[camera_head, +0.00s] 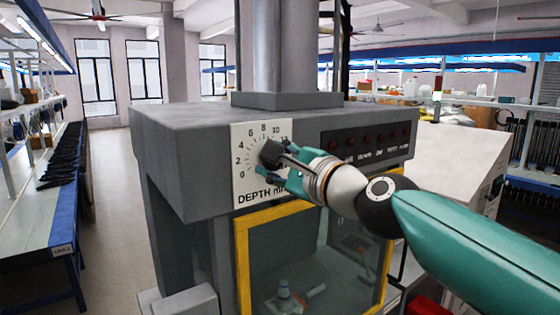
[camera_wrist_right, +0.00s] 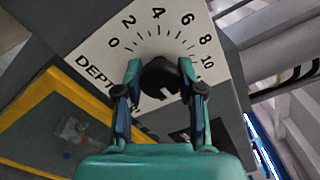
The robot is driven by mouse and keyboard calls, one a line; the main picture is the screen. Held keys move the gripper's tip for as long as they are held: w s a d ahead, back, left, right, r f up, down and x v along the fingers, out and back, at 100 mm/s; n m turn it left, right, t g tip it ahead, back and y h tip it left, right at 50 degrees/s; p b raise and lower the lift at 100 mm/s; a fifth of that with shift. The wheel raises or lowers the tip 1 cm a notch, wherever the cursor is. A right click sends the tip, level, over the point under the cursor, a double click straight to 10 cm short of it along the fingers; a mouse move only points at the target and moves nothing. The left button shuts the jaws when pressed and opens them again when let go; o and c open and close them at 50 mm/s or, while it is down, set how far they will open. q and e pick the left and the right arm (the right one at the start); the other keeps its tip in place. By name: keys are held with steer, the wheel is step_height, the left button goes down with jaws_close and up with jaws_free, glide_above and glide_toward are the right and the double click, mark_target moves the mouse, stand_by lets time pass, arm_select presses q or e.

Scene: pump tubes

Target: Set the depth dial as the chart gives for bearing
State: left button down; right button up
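The depth dial is a black knob (camera_head: 270,153) on a white scale plate (camera_head: 243,136) on the grey machine's front. The plate has numbers from 0 upward and the word DEPTH. In the right wrist view the knob (camera_wrist_right: 159,74) sits between my fingertips, with a pale mark on its near side. I cannot tell which number the knob points to. My right gripper (camera_head: 276,163) is at the dial; in the wrist view its fingers (camera_wrist_right: 160,68) appear to touch the knob's two sides. My left gripper is not in view. No readable chart shows.
A dark panel with red buttons (camera_head: 366,140) is right of the plate, partly behind my right arm. Below is a yellow-framed window (camera_head: 242,262) with small parts behind it. A long bench (camera_head: 30,235) stands at the left, with clear floor (camera_head: 110,225) between.

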steer(key=o, duration=0.4)
steer(key=shift+w+d+f, duration=0.1)
steer(key=shift+w+f, duration=0.1)
steer(key=shift+f, duration=0.15)
steer(key=shift+r, duration=0.15)
steer(key=shift+s, duration=0.15)
steer(key=shift+s+r, duration=0.1)
steer(key=v, duration=1.1)
steer(key=shift+s+d, duration=0.2)
steer(key=shift+w+f, duration=0.1)
steer(key=shift+f, duration=0.2)
